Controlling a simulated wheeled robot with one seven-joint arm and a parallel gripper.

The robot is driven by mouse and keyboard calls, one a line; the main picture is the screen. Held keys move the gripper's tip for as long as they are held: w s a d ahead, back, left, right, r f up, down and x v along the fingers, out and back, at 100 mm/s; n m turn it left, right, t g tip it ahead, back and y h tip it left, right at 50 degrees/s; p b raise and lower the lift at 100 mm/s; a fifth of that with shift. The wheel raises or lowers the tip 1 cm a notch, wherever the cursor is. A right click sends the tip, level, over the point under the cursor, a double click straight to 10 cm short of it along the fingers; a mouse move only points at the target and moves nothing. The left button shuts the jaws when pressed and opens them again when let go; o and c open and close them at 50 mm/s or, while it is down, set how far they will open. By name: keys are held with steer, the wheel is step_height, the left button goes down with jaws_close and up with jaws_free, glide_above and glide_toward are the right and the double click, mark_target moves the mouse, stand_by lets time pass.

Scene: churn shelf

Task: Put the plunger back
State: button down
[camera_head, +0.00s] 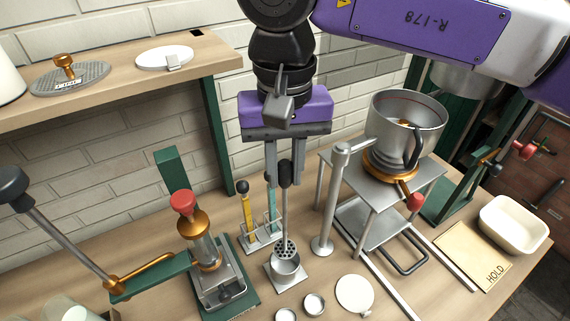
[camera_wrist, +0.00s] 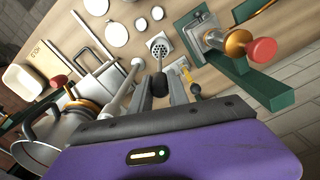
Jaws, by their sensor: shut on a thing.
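The plunger has a black handle (camera_head: 285,172), a thin metal rod and a perforated metal disc (camera_head: 285,250) at its lower end. My gripper (camera_head: 284,181) is shut on the handle from above, and the plunger hangs upright. In the wrist view the handle (camera_wrist: 159,86) sits between the two grey fingers, with the disc (camera_wrist: 159,47) beyond it. A small metal cup on a square plate (camera_head: 285,278) stands directly under the disc. The disc overlaps the cup's mouth in the head view; I cannot tell whether it is inside or just above.
A rack (camera_head: 263,233) with a yellow-stemmed tool stands close left of the cup. A tall metal post (camera_head: 331,205) and a stand with a pot (camera_head: 405,125) are on the right. A green press with a red knob (camera_head: 183,202) is on the left. Small lids lie in front.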

step_height(320, 180, down, 10)
steer(key=b, duration=0.6)
steer(key=shift+b, duration=0.35)
stand_by(0.4)
steer(key=c, duration=1.2)
jaws_free()
steer(key=shift+o, duration=0.2)
